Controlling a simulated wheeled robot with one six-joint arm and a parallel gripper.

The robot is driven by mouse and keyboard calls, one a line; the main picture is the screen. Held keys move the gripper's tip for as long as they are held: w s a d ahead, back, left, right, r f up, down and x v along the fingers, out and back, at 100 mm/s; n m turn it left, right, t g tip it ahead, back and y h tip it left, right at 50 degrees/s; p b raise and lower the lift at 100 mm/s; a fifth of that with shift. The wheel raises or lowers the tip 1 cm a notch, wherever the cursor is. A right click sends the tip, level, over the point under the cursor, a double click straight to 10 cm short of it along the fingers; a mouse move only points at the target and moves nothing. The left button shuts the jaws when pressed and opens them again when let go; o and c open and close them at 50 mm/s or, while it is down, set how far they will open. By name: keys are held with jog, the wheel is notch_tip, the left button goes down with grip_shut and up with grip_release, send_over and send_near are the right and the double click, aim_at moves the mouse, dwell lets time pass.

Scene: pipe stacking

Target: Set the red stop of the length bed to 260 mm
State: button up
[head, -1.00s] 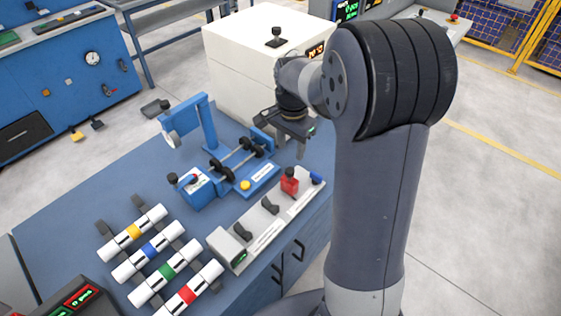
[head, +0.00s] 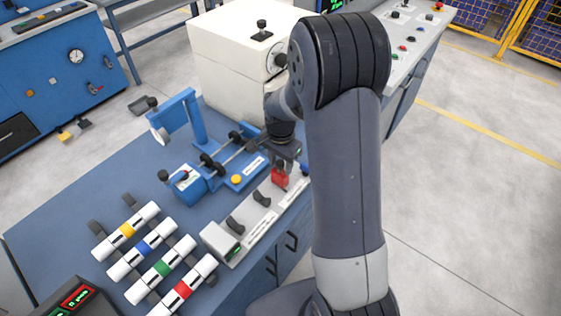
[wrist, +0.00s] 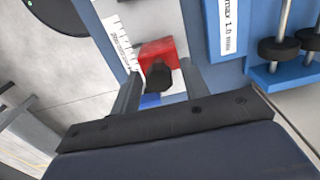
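The length bed (head: 245,222) is a long pale rail at the front right of the blue bench. Its red stop (head: 279,179) sits near the far right end and carries a dark knob on top. In the wrist view the red stop (wrist: 158,52) shows with its dark knob facing me, beside a printed scale (wrist: 120,42). My gripper (head: 285,160) is just above the stop, pointing down. In the wrist view my gripper (wrist: 160,78) is open, with one finger on each side of the knob. I cannot tell whether they touch it. The scale's numbers are too small to read.
A blue roller fixture (head: 225,165) stands close behind the bed, and a white box (head: 230,70) stands behind that. Several pipes with coloured bands lie on racks at the left, such as the yellow-banded pipe (head: 142,220). A blue block (head: 304,169) is at the bed's far end.

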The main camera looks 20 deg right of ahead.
grip_shut()
dwell(0.3)
jog(key=w+d, duration=0.2)
jog(key=d, duration=0.1)
jog(key=shift+w+d, duration=0.25)
jog(key=shift+w, duration=0.05)
jog(key=shift+o, duration=0.6)
grip_release()
jog(key=shift+r, duration=0.1)
